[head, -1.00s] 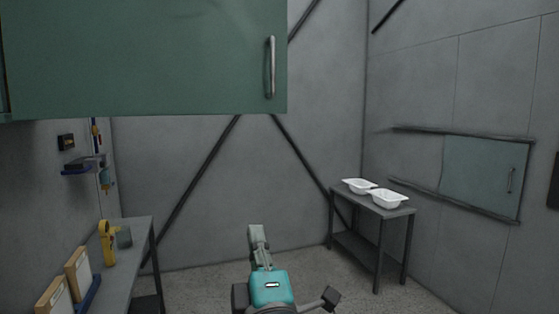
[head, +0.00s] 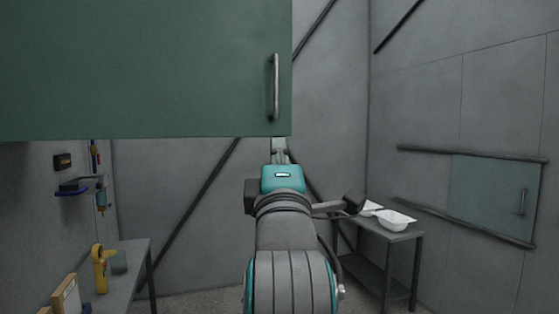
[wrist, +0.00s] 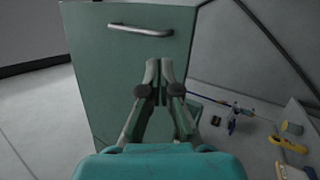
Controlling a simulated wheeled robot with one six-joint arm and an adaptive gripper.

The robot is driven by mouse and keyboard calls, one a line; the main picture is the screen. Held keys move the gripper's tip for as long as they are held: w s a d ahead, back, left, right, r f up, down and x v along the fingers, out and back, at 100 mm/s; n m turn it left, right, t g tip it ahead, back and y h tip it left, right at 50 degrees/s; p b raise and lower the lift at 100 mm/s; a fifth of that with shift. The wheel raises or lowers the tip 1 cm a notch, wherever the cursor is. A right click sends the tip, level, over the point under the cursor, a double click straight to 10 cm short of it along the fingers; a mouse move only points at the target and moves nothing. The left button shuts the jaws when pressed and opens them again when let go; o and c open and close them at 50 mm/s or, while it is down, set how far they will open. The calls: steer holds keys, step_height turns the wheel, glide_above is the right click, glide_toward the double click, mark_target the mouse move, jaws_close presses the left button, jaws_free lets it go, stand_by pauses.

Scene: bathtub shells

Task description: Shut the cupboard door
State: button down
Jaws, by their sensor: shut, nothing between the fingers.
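The cupboard door (head: 140,65) is a flat green panel that fills the upper left of the head view. An upright metal handle (head: 274,87) sits near its right edge. In the wrist view the green door (wrist: 105,65) shows with its handle (wrist: 140,30) above my fingertips. My gripper (wrist: 160,68) is shut and empty, its fingers against the view of the green panel. In the head view my gripper (head: 279,145) is just below the door's lower right corner. I cannot tell whether the fingers touch the door. The cupboard's inside is hidden.
A grey bench (head: 130,262) stands at lower left with a yellow tool (head: 101,268). A side table (head: 400,237) at right holds white basins (head: 393,220). A pale green wall panel (head: 490,190) with a handle is on the right wall. Grey wall lies behind.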

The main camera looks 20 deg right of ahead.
mark_target(276, 117)
steer(key=x, duration=0.9)
steer(key=shift+w, duration=0.1)
